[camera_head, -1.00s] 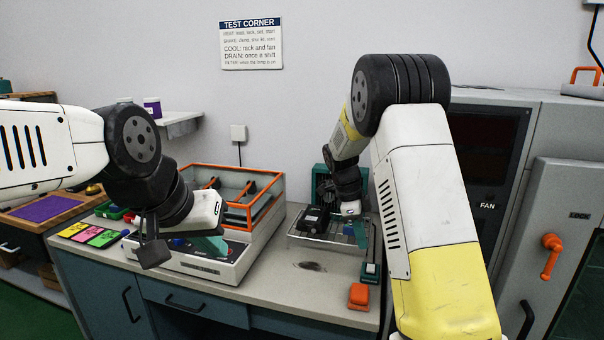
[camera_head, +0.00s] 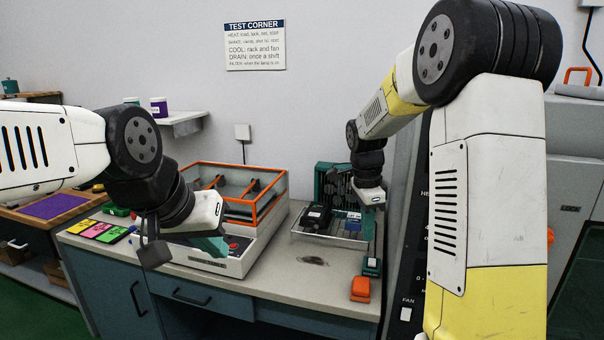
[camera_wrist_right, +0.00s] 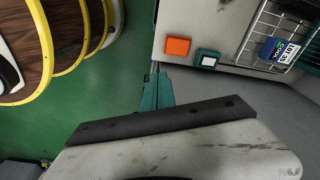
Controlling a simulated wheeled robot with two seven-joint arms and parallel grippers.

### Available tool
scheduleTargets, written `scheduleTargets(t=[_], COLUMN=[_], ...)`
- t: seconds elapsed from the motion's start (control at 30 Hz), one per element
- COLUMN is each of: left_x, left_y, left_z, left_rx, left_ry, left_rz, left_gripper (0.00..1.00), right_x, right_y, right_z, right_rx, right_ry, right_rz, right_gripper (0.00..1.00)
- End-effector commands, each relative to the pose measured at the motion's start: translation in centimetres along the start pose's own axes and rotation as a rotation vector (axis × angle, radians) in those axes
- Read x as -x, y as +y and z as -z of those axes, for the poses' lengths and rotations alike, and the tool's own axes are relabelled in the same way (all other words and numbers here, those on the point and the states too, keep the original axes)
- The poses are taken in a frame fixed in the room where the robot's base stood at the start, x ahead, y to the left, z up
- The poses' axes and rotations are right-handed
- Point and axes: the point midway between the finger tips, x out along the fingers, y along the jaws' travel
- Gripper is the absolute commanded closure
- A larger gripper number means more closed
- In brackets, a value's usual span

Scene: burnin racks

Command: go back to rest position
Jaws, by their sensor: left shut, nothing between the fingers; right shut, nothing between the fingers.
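My left gripper (camera_head: 212,247) is shut and empty, held in front of the open-topped tester with the orange frame (camera_head: 236,222). My right gripper (camera_head: 378,237) is shut and empty, pointing down at the right end of the bench. In the right wrist view its teal fingers (camera_wrist_right: 157,88) are together, with green floor and the bench edge beyond them. The right arm's large forearm fills the right side of the head view.
A wire rack (camera_head: 338,236) with a black block and a blue block (camera_wrist_right: 284,50) stands on the bench, a fan (camera_head: 334,183) behind it. An orange block (camera_head: 360,288) and a teal block (camera_head: 372,266) sit near the bench edge. Coloured cards (camera_head: 103,231) lie left.

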Motion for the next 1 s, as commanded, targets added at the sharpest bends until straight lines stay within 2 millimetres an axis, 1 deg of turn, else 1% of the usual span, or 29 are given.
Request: scheduleTargets(t=[0.03, 0.17, 0.2, 0.27, 0.3, 0.37, 0.4, 0.47, 0.5, 0.6, 0.73, 0.83, 1.0], left_x=[0.0, 0.0, 0.0, 0.0, 0.0, 0.0, 0.0, 0.0, 0.0, 0.0, 0.0, 0.0, 0.0], left_y=[0.0, 0.0, 0.0, 0.0, 0.0, 0.0, 0.0, 0.0, 0.0, 0.0, 0.0, 0.0, 0.0], left_z=[0.0, 0.0, 0.0, 0.0, 0.0, 0.0, 0.0, 0.0, 0.0, 0.0, 0.0, 0.0, 0.0], left_rx=[0.0, 0.0, 0.0, 0.0, 0.0, 0.0, 0.0, 0.0, 0.0, 0.0, 0.0, 0.0, 0.0], left_ry=[0.0, 0.0, 0.0, 0.0, 0.0, 0.0, 0.0, 0.0, 0.0, 0.0, 0.0, 0.0, 0.0], left_rz=[0.0, 0.0, 0.0, 0.0, 0.0, 0.0, 0.0, 0.0, 0.0, 0.0, 0.0, 0.0, 0.0], left_gripper=[1.0, 1.0, 1.0, 1.0, 1.0, 1.0, 1.0, 1.0, 1.0, 1.0, 1.0, 1.0, 1.0], right_x=[1.0, 3.8, 4.8, 6.1, 7.0, 8.1, 8.8, 9.6, 10.1, 10.8, 11.1, 11.1, 11.0], right_y=[0.8, 3.6, 4.7, 6.5, 7.8, 9.6, 10.9, 12.7, 14.0, 16.8, 19.6, 20.9, 21.6], right_z=[0.1, -0.1, -0.2, -0.4, -0.6, -0.9, -1.1, -1.4, -1.7, -2.4, -3.1, -3.5, -3.7], right_rx=[0.047, 0.235, 0.31, 0.428, 0.508, 0.628, 0.707, 0.827, 0.905, 1.089, 1.275, 1.367, 1.429], right_ry=[-0.021, -0.072, -0.084, -0.095, -0.097, -0.09, -0.08, -0.054, -0.033, 0.039, 0.138, 0.195, 0.234], right_rz=[0.023, 0.105, 0.141, 0.197, 0.236, 0.296, 0.335, 0.393, 0.43, 0.511, 0.58, 0.607, 0.62], right_gripper=[1.0, 1.0, 1.0, 1.0, 1.0, 1.0, 1.0, 1.0, 1.0, 1.0, 1.0, 1.0, 1.0])
